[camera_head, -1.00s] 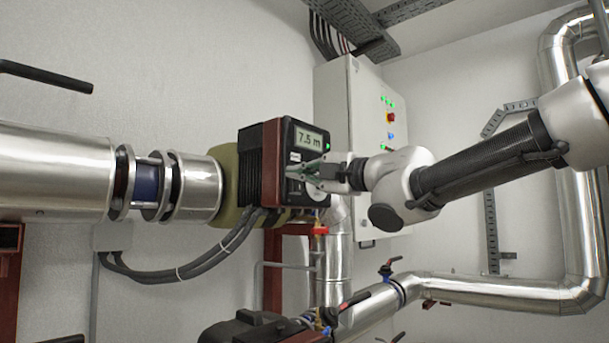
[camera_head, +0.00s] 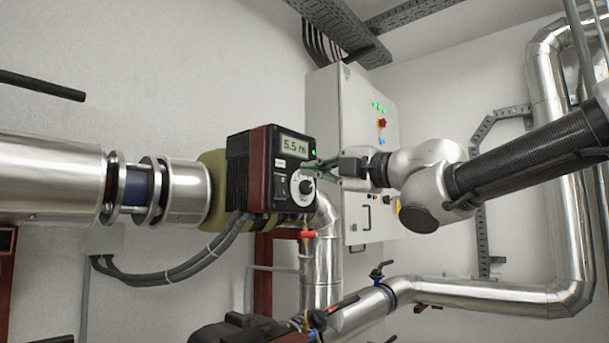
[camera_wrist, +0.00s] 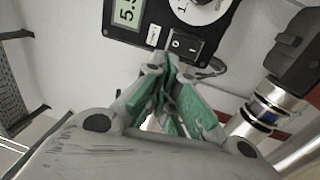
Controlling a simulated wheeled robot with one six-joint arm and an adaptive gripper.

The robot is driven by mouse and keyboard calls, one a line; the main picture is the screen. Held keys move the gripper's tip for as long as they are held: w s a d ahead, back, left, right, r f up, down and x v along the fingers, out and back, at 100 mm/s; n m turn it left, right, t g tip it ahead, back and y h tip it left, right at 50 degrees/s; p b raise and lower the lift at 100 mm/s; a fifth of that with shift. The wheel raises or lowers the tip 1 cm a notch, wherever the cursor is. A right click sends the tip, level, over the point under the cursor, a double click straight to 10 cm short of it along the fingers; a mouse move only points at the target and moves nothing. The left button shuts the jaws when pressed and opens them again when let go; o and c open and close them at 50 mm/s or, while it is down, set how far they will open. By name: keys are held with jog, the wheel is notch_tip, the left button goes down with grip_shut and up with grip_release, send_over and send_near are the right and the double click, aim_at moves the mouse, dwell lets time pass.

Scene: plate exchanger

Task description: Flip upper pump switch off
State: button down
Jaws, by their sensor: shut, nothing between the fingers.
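The upper pump's control box (camera_head: 268,150) is dark with a red-brown side and faces right in the head view. Its display (camera_head: 295,146) reads about 5.5 m, with a green light beside it. A white round dial (camera_head: 302,188) sits low on the face. The black rocker switch (camera_wrist: 184,45), marked 0 and I, shows beside the dial in the wrist view; which side is pressed I cannot tell. My gripper (camera_head: 310,167) has green fingers, shut and empty, just off the box face. In the wrist view its tips (camera_wrist: 165,62) lie close to the switch; contact is unclear.
A white cabinet (camera_head: 350,120) with lights and a red knob stands behind my gripper. Silver pipes (camera_head: 490,293) run below and up the right side. Grey cables (camera_head: 190,268) hang under the box. A second dark pump (camera_head: 240,328) is at the bottom.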

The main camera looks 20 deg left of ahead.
jog(key=v, duration=0.2)
jog(key=r+v, duration=0.1)
jog(key=v, duration=0.2)
jog(key=shift+r, duration=0.1)
dwell(0.4)
